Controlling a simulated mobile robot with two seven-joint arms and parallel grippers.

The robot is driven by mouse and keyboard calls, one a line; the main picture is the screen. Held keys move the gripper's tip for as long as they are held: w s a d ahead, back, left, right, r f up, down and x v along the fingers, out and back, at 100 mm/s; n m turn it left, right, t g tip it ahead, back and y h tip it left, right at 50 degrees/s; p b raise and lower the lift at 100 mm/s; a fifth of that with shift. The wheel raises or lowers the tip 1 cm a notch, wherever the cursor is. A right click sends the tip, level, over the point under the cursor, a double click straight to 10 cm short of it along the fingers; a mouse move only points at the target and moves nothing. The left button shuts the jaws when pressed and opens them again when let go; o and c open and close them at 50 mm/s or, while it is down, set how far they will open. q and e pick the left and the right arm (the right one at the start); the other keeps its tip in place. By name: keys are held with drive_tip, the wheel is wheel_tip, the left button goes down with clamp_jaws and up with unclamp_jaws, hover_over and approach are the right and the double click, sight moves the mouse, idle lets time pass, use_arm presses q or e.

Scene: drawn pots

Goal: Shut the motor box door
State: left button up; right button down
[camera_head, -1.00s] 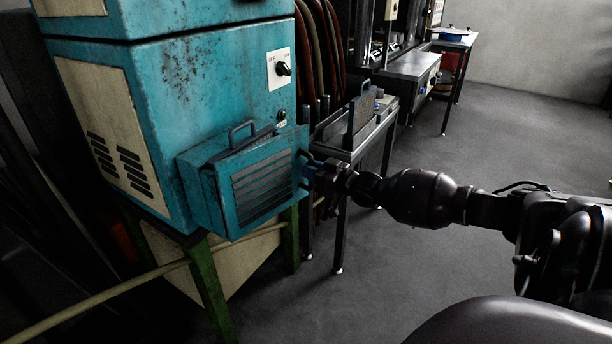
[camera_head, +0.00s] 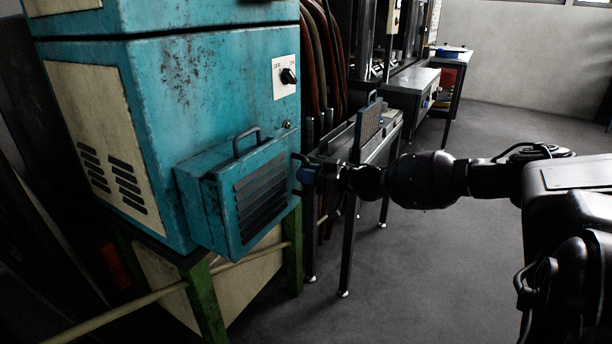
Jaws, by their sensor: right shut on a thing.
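The motor box (camera_head: 195,205) is a worn teal box on the lower front of a teal machine. Its door (camera_head: 240,235) has dark louvre slats and faces front right. A small handle (camera_head: 297,158) is at the door's right edge. The fingertips are small and partly hidden. My left gripper is not in view.
The teal machine (camera_head: 185,90) with a rotary switch (camera_head: 288,76) stands on a green frame (camera_head: 207,300). A narrow metal stand (camera_head: 345,240) is close behind my right gripper. Benches stand farther back. The grey floor (camera_head: 440,270) at right is clear.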

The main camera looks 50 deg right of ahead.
drive_tip(key=shift+w+r, duration=0.1)
drive_tip(key=shift+r, duration=0.05)
drive_tip(key=c, duration=1.1)
unclamp_jaws()
drive_tip(key=shift+w, duration=0.2)
drive_tip(key=shift+s, duration=0.1)
drive_tip(key=shift+s, duration=0.1)
drive_tip(key=shift+s+d, duration=0.15)
drive_tip(key=shift+s, duration=0.05)
drive_tip(key=p+v, duration=0.3)
drive_tip(key=v, duration=0.7)
drive_tip(key=shift+s, duration=0.1)
